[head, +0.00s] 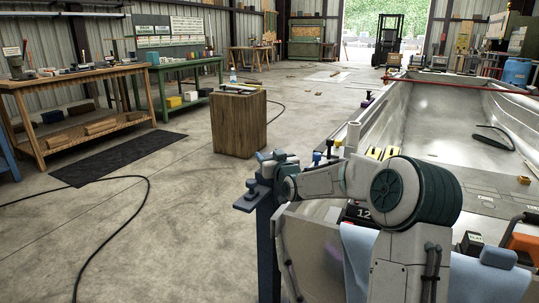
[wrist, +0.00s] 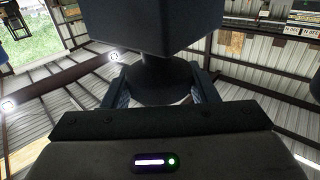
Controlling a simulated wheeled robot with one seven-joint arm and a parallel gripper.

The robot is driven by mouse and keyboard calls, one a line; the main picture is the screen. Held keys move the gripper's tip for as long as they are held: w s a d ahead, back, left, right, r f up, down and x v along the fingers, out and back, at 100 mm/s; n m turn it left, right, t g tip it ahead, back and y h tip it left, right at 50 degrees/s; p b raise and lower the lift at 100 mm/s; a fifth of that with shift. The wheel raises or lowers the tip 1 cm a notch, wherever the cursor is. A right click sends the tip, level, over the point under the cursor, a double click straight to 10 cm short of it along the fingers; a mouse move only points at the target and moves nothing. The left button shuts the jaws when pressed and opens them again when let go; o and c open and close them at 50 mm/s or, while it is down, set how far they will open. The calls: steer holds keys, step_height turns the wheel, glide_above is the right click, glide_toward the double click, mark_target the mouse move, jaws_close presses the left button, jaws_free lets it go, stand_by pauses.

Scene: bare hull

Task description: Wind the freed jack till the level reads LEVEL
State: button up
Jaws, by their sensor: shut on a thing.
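In the head view my arm reaches left, and my gripper (head: 277,168) is at the top of a dark blue post (head: 267,250) beside the hull. The post has a small flat plate (head: 246,203) on its left side; it may be the jack. In the wrist view my gripper (wrist: 160,88) is shut on a dark round neck (wrist: 162,74) below a dark square block (wrist: 150,22), one finger on each side. My arm hides part of the post's surroundings. I cannot make out the level or any reading.
The bare metal hull (head: 447,95) fills the right side. A wooden block stand (head: 240,128) with tools on top stands beyond my gripper. Workbenches (head: 85,85) line the left wall. A black cable (head: 148,190) lies on the open floor.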

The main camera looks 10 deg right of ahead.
steer(key=shift+r+y+p, duration=0.15)
steer(key=shift+y+p, duration=0.15)
steer(key=shift+p, duration=0.1)
